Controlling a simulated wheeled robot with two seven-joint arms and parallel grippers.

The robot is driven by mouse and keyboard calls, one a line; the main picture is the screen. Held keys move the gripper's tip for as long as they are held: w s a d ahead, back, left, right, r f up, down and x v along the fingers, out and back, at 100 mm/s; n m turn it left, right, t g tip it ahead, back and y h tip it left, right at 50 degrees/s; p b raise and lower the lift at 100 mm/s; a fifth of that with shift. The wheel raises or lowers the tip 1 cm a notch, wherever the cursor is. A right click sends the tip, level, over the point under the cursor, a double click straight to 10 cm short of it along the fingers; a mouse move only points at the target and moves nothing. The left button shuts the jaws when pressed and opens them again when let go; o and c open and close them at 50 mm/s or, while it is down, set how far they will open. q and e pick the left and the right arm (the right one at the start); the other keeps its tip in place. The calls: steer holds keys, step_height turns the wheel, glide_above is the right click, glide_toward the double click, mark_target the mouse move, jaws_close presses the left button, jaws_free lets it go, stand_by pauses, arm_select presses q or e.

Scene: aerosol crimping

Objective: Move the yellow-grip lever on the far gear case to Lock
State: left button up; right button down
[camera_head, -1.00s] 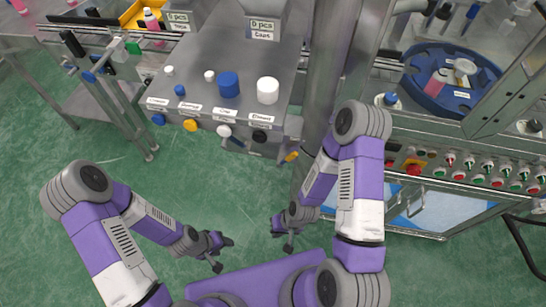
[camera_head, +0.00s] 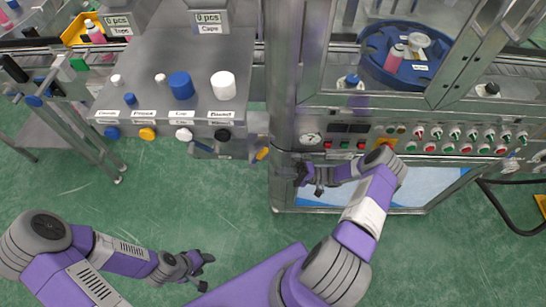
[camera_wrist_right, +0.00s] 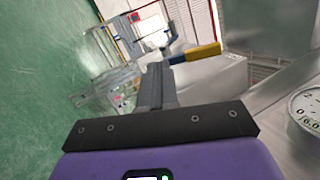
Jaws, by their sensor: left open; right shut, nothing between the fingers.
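The yellow-grip lever (camera_head: 262,153) sticks out at the right end of the steel bench, below a small grey case (camera_head: 257,124). In the right wrist view its yellow grip (camera_wrist_right: 202,53) shows beyond the fingers, with a blue part at its near end. My right gripper (camera_head: 318,190) is shut and empty in front of the cabinet, to the right of the lever and apart from it. Its fingers (camera_wrist_right: 155,85) also show in the wrist view. My left gripper (camera_head: 207,271) is open and empty over the green floor. No Lock mark is readable.
The steel bench (camera_head: 190,60) carries blue and white knobs, with several coloured knobs along its front. The cabinet (camera_head: 285,110) has a gauge (camera_head: 310,139) and a row of buttons close to my right arm. The green floor before the bench is clear.

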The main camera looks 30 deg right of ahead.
steer(key=d+r+t, duration=0.1)
steer(key=d+t, duration=0.2)
steer(key=d, duration=0.2)
glide_toward(258, 155)
steer(key=d+r+x, duration=0.1)
steer(key=x, duration=0.4)
steer(key=shift+w+a+y, duration=0.15)
steer(key=shift+a+y, duration=0.1)
steer(key=shift+y, duration=0.05)
